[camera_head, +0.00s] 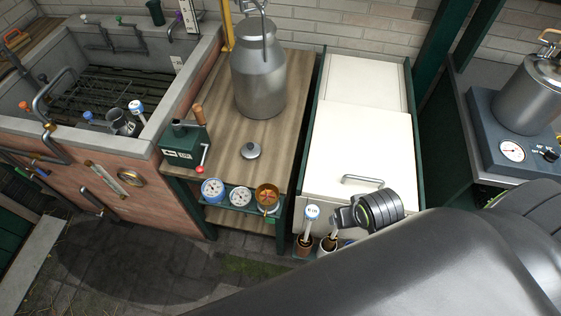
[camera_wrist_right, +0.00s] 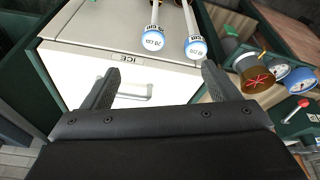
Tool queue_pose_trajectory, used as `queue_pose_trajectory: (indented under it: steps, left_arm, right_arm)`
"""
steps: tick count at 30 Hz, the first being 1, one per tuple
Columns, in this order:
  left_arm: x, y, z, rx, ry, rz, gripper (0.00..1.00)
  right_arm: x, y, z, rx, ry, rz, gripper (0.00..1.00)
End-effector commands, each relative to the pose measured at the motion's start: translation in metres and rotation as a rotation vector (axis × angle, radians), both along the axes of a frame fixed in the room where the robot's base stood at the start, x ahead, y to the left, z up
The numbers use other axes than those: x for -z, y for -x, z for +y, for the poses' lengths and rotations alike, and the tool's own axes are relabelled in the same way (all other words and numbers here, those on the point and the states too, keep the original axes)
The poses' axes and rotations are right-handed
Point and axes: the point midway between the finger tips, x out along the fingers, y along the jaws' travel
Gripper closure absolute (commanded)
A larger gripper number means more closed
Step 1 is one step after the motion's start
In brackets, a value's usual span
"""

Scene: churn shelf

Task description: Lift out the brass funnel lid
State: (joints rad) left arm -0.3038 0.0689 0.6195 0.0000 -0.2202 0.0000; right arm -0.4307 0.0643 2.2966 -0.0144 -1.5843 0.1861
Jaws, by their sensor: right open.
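A round brass piece with a red star-shaped top (camera_head: 267,194) sits at the right end of a small rack on the front of the wooden bench. I take it for the brass funnel lid. In the right wrist view this brass piece (camera_wrist_right: 255,79) is at the upper right, outside the jaws. My right gripper (camera_wrist_right: 160,69) is open and empty, with its fingers spread in front of the white chest. In the head view its dark wrist (camera_head: 375,210) is to the right of the brass piece and apart from it. My left gripper is not in view.
Two white-and-blue dials (camera_head: 213,190) (camera_head: 240,197) sit beside the brass piece. Blue-capped rods (camera_wrist_right: 153,39) (camera_wrist_right: 195,46) stand close beyond my right fingers. A green crank box (camera_head: 185,145), grey knobbed lid (camera_head: 251,150) and metal churn (camera_head: 259,80) are on the bench.

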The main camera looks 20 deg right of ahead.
Motion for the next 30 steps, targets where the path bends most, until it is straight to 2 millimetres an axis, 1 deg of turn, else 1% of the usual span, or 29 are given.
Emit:
queue_pose_trajectory:
  steps: [1, 5, 8, 12, 15, 18, 21, 23, 26, 30]
  left_arm:
    - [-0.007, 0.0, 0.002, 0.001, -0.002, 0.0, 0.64]
    - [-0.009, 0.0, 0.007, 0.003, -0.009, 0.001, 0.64]
    - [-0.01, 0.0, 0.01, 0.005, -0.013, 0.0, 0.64]
    - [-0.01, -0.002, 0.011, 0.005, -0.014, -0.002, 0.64]
    - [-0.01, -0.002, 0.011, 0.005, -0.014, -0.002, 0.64]
    - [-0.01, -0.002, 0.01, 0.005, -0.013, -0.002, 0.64]
    - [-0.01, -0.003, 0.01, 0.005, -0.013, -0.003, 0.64]
    - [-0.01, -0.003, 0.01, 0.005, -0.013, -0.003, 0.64]
    - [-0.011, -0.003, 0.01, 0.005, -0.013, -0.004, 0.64]
    - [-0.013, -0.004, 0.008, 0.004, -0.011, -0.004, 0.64]
  right_arm:
    - [-0.012, -0.014, 0.008, 0.053, -0.034, -0.009, 0.18]
    - [-0.018, -0.043, 0.028, 0.199, -0.114, 0.001, 0.18]
    - [-0.022, -0.07, 0.047, 0.314, -0.182, 0.016, 0.18]
    - [-0.03, -0.112, 0.081, 0.478, -0.274, 0.053, 0.18]
    - [-0.038, -0.137, 0.104, 0.576, -0.322, 0.082, 0.18]
    - [-0.045, -0.152, 0.12, 0.643, -0.35, 0.107, 0.18]
    - [-0.049, -0.159, 0.129, 0.682, -0.363, 0.121, 0.18]
    - [-0.049, -0.162, 0.132, 0.692, -0.366, 0.125, 0.18]
    - [-0.041, -0.163, 0.133, 0.699, -0.366, 0.129, 0.18]
    - [-0.02, -0.165, 0.135, 0.698, -0.365, 0.131, 0.18]
